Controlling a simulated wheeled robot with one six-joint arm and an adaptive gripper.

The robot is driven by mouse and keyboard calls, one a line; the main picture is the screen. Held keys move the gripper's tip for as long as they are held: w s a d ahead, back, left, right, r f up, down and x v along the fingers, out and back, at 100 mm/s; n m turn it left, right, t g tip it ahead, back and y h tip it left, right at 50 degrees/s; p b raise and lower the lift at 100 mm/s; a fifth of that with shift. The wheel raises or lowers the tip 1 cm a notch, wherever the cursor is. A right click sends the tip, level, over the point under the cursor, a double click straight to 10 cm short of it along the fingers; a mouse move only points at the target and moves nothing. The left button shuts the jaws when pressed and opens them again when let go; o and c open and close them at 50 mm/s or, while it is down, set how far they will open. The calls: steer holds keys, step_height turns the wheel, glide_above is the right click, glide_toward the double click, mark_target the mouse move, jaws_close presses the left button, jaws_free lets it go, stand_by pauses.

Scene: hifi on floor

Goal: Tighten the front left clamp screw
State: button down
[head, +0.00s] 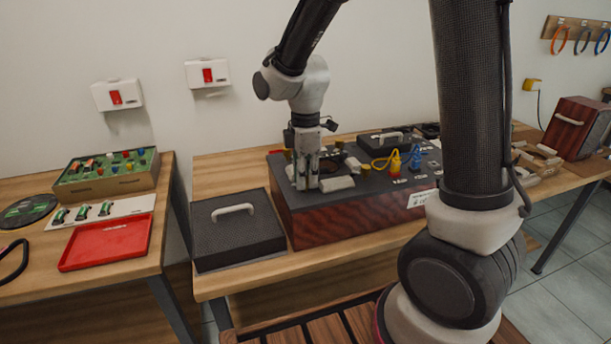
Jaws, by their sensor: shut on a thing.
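My gripper (306,184) points straight down at the front left part of the top of a dark red-sided box (340,217) on the middle table. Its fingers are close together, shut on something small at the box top. I take this to be the front left clamp screw, but the fingers hide it. A pale grey block (338,184) lies on the box top just right of the fingertips. A round dark opening with pale parts around it shows behind the gripper.
A black lid with a white handle (233,209) lies left of the box. Yellow and blue plugs (395,162) and a small black case (384,140) stand on the box's right half. A red tray (107,243) is on the left table. My own arm blocks part of the right side.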

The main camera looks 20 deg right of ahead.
steer(key=m, duration=1)
steer(key=shift+m, duration=0.4)
steer(key=m, duration=0.5)
steer(key=shift+m, duration=2.4)
steer(key=c, duration=1.3)
jaws_free()
steer(key=shift+o, duration=0.2)
steer(key=shift+r, duration=0.1)
